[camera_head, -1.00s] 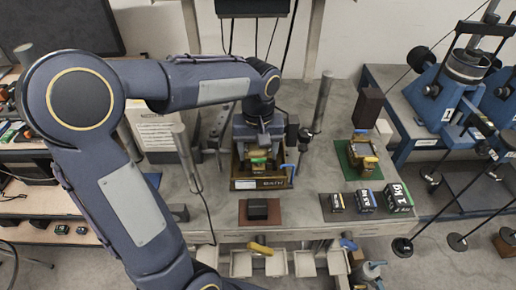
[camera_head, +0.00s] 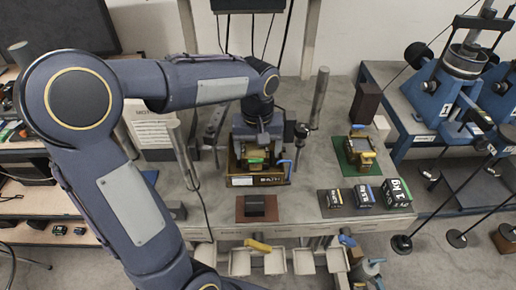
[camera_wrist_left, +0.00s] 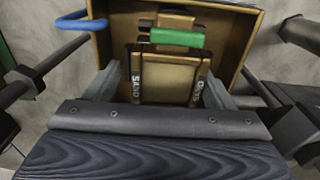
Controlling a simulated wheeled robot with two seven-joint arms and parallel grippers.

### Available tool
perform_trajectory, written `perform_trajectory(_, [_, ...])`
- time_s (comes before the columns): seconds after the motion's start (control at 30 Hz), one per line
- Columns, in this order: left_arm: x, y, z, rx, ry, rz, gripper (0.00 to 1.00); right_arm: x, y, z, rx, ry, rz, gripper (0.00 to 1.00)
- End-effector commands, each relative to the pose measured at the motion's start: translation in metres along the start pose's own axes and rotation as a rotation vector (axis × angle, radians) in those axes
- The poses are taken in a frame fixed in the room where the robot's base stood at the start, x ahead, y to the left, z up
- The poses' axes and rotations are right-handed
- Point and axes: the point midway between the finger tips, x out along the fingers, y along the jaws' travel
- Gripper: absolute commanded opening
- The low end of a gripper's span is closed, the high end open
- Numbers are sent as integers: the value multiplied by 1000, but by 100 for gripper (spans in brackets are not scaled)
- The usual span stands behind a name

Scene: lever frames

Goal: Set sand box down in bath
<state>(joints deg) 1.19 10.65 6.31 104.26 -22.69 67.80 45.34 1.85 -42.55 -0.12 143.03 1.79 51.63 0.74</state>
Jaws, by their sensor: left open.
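The bath (camera_head: 258,181) is a brown, open-topped box with a blue handle, on the bench below my left arm. The sand box (camera_wrist_left: 168,80), a brass-coloured frame lettered SAND, sits inside the bath in the left wrist view, where the bath wall (camera_wrist_left: 240,45) also shows. A green bar (camera_wrist_left: 176,38) lies at its far side. My left gripper (camera_wrist_left: 158,92) points down into the bath, with one finger on each side of the sand box and the jaws open. In the head view my wrist hides much of the box. My right gripper is not in view.
A dark block on a red-brown mat (camera_head: 242,215) lies in front of the bath. A brass box on a green mat (camera_head: 354,170) and several weights (camera_head: 365,196) are to the right. Posts (camera_head: 319,98) stand near the bath.

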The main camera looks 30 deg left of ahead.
Motion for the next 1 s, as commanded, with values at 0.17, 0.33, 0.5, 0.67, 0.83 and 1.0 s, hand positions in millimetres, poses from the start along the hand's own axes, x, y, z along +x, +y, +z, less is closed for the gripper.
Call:
perform_trajectory(0.17, [9,-8,2,-10,-21,-23,87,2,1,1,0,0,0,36])
perform_trajectory(0.33, [7,-8,3,-10,-22,-25,87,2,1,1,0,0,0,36])
perform_trajectory(0.5, [-19,-4,2,-8,-12,-17,87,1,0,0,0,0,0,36])
perform_trajectory(0.67, [-50,0,2,-3,-4,-10,87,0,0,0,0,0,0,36])
perform_trajectory(0.83, [-72,3,2,-1,0,-7,87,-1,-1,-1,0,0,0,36])
perform_trajectory(1.0, [-78,3,2,-1,0,-6,87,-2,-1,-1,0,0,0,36])
